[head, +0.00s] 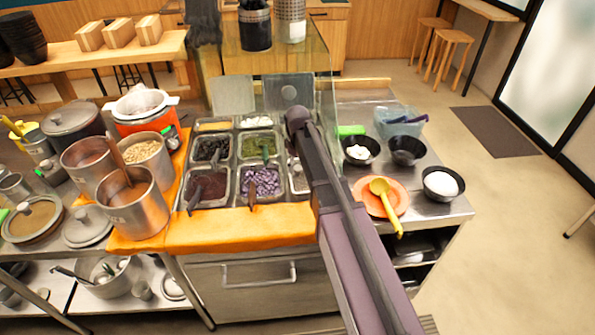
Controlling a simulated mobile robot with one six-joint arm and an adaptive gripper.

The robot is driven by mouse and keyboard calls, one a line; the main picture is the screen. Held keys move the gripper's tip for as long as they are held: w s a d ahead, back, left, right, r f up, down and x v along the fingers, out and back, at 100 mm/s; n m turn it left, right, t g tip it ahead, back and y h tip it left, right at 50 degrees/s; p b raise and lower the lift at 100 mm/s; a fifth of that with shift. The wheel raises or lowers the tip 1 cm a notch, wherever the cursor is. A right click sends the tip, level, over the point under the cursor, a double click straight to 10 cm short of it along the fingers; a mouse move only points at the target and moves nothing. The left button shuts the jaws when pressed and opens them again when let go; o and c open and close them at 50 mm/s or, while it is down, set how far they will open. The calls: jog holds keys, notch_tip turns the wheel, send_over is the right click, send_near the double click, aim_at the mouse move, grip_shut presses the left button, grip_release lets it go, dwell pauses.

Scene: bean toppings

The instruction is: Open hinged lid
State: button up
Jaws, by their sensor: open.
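A topping station with several metal wells stands in the middle of the head view. Two grey hinged lids stand raised at its back edge, a left lid (232,95) and a right lid (285,82). The right lid has a dark round spot on its face; I cannot tell what it is. My arm reaches from the bottom right up over the station's right side, and its dark far joint lies just in front of the right lid. The arm hides part of the right-hand wells. I see no gripper fingers.
A clear glass guard (327,90) rises close to my arm. Steel pots (135,205) crowd the left counter. On the right counter are black bowls (408,148), an orange plate (366,200) with a yellow ladle (384,205), and a clear tub (398,122). The floor at right is open.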

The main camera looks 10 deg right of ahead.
jog(key=shift+f, duration=0.4)
jog(key=shift+c, duration=0.2)
grip_shut()
